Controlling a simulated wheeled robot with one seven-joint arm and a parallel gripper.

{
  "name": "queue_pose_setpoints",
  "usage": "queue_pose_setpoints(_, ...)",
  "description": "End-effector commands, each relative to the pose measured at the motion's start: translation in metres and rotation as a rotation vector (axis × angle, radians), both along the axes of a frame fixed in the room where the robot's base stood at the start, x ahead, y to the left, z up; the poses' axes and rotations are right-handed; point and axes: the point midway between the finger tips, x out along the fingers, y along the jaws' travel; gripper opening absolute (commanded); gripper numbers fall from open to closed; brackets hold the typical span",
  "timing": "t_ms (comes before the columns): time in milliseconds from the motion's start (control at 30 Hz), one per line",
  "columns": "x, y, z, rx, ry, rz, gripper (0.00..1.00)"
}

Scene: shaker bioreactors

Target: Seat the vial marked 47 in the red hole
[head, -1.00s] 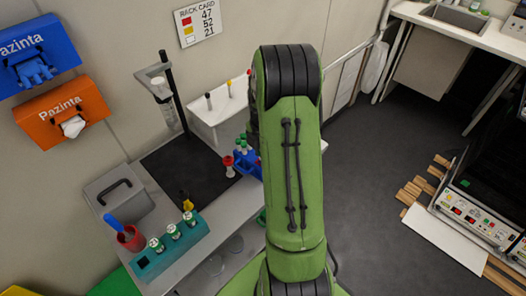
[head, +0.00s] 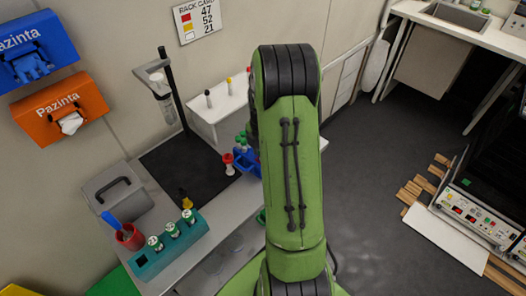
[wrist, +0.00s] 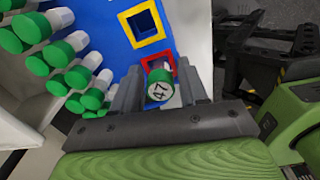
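The vial marked 47 (wrist: 159,91) has a green cap with a white top and faces the camera in the wrist view. It stands between the two fingers of my gripper (wrist: 162,75), which look open with a small gap beside the cap. The red hole (wrist: 146,62) is a red square frame on the blue rack (wrist: 112,28), right behind the vial. The vial's lower end is hidden, so I cannot tell how deep it sits. In the head view my green arm hides the gripper; part of the blue rack (head: 244,164) shows beside it.
A yellow-framed hole (wrist: 142,24) lies beyond the red one. Several green-capped vials (wrist: 62,48) stand at the left of the wrist view. In the head view, the rack card (head: 198,20) lists red 47, yellow 52, white 21. A teal rack (head: 150,266) holds several vials.

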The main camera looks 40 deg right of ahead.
Motion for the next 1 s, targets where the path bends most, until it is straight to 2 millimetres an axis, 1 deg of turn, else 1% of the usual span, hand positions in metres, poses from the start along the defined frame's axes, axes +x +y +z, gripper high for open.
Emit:
queue_pose_setpoints(33,0.0,0.0,0.0,0.0,0.0,0.0,0.51)
queue_pose_setpoints(67,0.0,0.0,0.0,0.0,0.0,0.0,0.56)
queue_pose_setpoints(100,0.0,0.0,0.0,0.0,0.0,0.0,0.58)
queue_pose_setpoints(367,0.0,0.0,0.002,-0.001,-0.001,0.0,0.58)
queue_pose_setpoints(467,0.001,0.0,0.014,-0.003,-0.003,0.0,0.58)
queue_pose_setpoints(567,0.002,-0.001,0.038,-0.005,-0.006,0.0,0.58)
queue_pose_setpoints(800,0.001,-0.001,0.108,-0.005,-0.006,0.001,0.58)
queue_pose_setpoints(900,0.001,0.0,0.132,-0.003,-0.004,0.001,0.58)
queue_pose_setpoints(1000,0.001,0.0,0.149,-0.002,-0.002,0.0,0.58)
